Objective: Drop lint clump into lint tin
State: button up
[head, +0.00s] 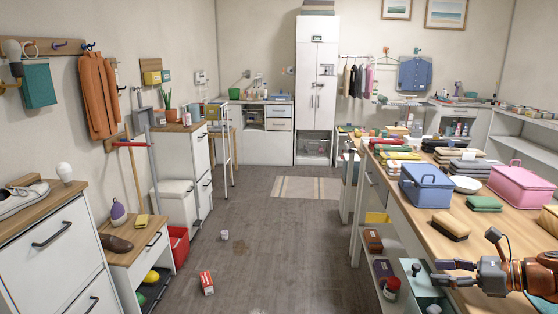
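My gripper (436,272) is at the lower right, above the front edge of the wooden worktop (487,238), pointing left. Its two fingers are apart, with nothing visible between them. I cannot pick out a lint clump for certain. No container is clearly marked as the lint tin. A blue lidded box (426,187) and a pink lidded box (521,190) stand on the worktop beyond my gripper; their contents are hidden. A small pale cup-like item (224,235) lies on the floor, too small to name surely.
A tan-and-dark brush or sponge (450,226) lies on the worktop near my gripper. Folded cloths and a white bowl (465,184) crowd the worktop. A red-and-white carton (206,283) lies on the floor. The central aisle is mostly free, with a striped rug (307,188) farther back.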

jog(key=shift+o, duration=0.2)
jog(key=v, duration=1.2)
dwell(0.4)
